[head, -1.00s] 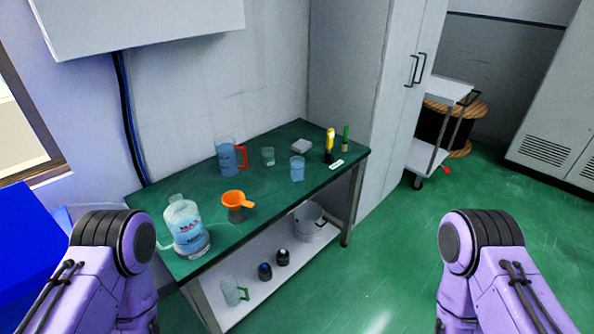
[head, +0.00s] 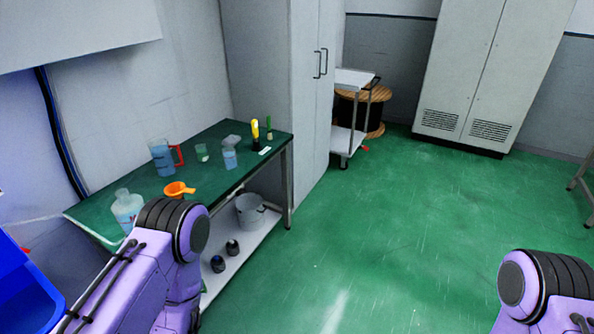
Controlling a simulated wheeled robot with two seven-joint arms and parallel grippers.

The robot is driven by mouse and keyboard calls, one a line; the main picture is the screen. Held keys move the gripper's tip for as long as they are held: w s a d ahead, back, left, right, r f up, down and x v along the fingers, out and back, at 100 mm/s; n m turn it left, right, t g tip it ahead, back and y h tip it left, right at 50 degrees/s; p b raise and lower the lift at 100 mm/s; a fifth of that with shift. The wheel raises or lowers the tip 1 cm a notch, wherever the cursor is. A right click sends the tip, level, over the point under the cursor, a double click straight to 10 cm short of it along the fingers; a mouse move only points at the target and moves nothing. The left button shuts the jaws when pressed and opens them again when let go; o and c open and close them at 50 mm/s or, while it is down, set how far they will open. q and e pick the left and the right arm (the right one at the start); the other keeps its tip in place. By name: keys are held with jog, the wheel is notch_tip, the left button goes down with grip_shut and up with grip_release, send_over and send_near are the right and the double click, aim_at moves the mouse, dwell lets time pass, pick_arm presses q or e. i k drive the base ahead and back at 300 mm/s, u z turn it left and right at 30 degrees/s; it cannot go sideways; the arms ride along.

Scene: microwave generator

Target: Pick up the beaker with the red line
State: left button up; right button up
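Clear vessels stand on the green tabletop (head: 140,195) at left in the head view. A larger jug (head: 162,157) with a red handle stands to the left. No red line can be made out on either beaker at this size. My two arms show only as purple links low in the picture, well apart from the beakers. Both grippers are out of view.
An orange funnel (head: 179,189) and a large bottle (head: 127,207), partly behind my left arm, stand on the table. A grey pot (head: 250,210) sits on the lower shelf. A tall cabinet (head: 275,90) adjoins the table. The green floor (head: 400,220) is open.

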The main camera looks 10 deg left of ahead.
aim_at(230, 158)
jog(key=z, duration=0.4)
jog(key=k, duration=0.6)
jog(key=z, duration=0.65)
jog(key=i, duration=1.95)
jog(key=u, duration=0.7)
jog(key=i, duration=1.1)
jog(key=u, duration=1)
